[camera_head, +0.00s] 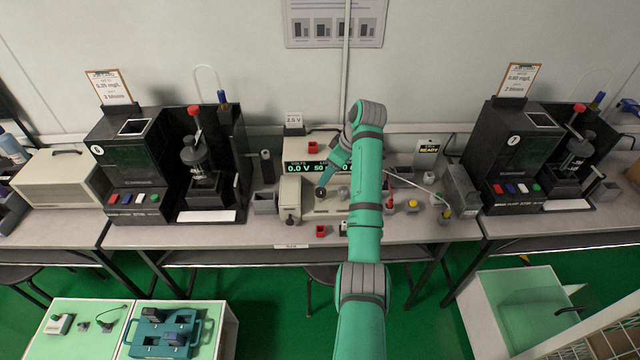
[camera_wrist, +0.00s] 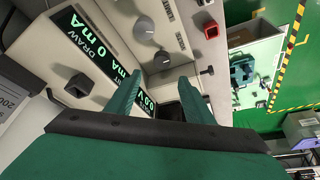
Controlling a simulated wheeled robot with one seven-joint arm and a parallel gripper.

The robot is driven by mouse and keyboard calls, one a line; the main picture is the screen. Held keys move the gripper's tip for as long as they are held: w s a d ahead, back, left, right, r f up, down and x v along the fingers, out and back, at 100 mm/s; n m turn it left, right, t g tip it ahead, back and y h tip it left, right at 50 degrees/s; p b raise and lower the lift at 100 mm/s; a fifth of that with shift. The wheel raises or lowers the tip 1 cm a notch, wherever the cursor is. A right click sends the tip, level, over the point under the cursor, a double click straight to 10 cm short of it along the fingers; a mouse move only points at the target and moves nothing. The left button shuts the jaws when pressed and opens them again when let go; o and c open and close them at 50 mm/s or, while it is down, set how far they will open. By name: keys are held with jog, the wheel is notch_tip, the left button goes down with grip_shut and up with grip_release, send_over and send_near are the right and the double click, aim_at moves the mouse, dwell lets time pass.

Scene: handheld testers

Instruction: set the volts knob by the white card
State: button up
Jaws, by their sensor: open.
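The white card (camera_head: 294,119) stands behind the bench power supply and reads 2.5 V. The supply's green display (camera_head: 302,168) shows VOLTS at 0.0 V; the rest is partly hidden by my arm. My gripper (camera_head: 321,189) is over the left part of the supply's panel. In the wrist view my gripper (camera_wrist: 160,98) is open, its two green fingers apart above the panel. Two grey knobs, one nearer (camera_wrist: 162,60) and one farther (camera_wrist: 143,25), show beyond the fingertips.
Black analyser stations stand left (camera_head: 130,165) and right (camera_head: 515,150) of the supply. A red terminal block (camera_head: 320,231) sits at the bench's front. A READY sign (camera_head: 428,150) and small coloured parts stand right of my arm.

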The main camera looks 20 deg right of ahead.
aim_at(321, 190)
jog(key=x, duration=0.5)
jog(key=s+x, duration=0.1)
jog(key=x, duration=0.1)
jog(key=shift+w+f, duration=0.1)
jog(key=shift+f, duration=0.35)
jog(key=shift+w+a+f, duration=0.1)
jog(key=shift+w+f, duration=0.1)
jog(key=shift+f, duration=0.15)
jog(key=shift+w, duration=0.1)
jog(key=c, duration=1)
